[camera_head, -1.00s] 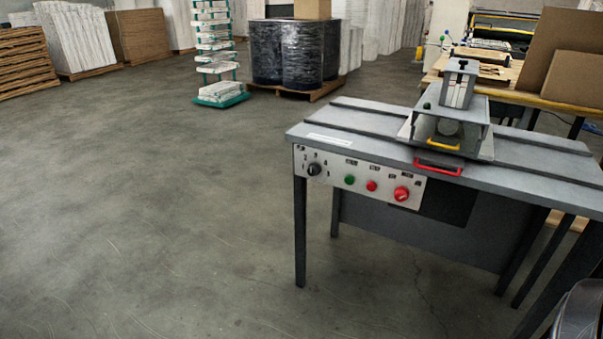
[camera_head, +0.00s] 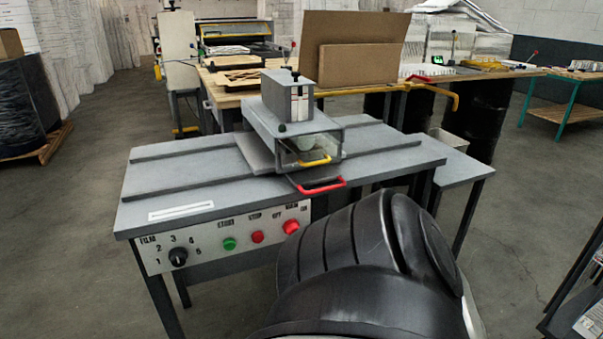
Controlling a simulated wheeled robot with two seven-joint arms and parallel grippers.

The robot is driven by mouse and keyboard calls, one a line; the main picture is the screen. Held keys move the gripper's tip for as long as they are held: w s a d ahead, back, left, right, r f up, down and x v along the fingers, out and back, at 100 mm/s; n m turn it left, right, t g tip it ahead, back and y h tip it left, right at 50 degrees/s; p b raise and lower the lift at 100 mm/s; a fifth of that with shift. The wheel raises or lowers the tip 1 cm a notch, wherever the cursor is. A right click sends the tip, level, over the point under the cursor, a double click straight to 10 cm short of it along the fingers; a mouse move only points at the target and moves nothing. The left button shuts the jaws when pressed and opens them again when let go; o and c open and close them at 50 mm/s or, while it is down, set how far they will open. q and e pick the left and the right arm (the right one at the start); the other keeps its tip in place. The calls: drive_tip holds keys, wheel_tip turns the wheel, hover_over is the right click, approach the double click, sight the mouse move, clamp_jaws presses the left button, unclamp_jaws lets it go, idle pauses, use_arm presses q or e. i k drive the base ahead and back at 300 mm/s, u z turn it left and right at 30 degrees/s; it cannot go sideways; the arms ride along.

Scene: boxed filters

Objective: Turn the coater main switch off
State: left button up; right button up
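The coater (camera_head: 290,150) is a grey table-like machine with a box-shaped unit on top. Its white front panel (camera_head: 205,243) carries a black numbered knob (camera_head: 178,257), a green button (camera_head: 229,244), a red button (camera_head: 257,237) and a larger red rotary switch (camera_head: 291,226) at the panel's right end. The switch's label is too small to read surely, and its exact position is not clear. A black part of my arm fills the bottom centre, just right of and below the red switch. Neither gripper shows.
A red handle (camera_head: 321,187) and a yellow handle (camera_head: 314,161) stick out from the coater's front. A wooden workbench with cardboard sheets (camera_head: 355,45) stands behind. Wrapped drums (camera_head: 25,105) are at the left. Bare floor lies left of the coater.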

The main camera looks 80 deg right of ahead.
sight(290, 226)
drive_tip(key=z, duration=1)
drive_tip(key=i, duration=0.85)
drive_tip(key=z, duration=0.9)
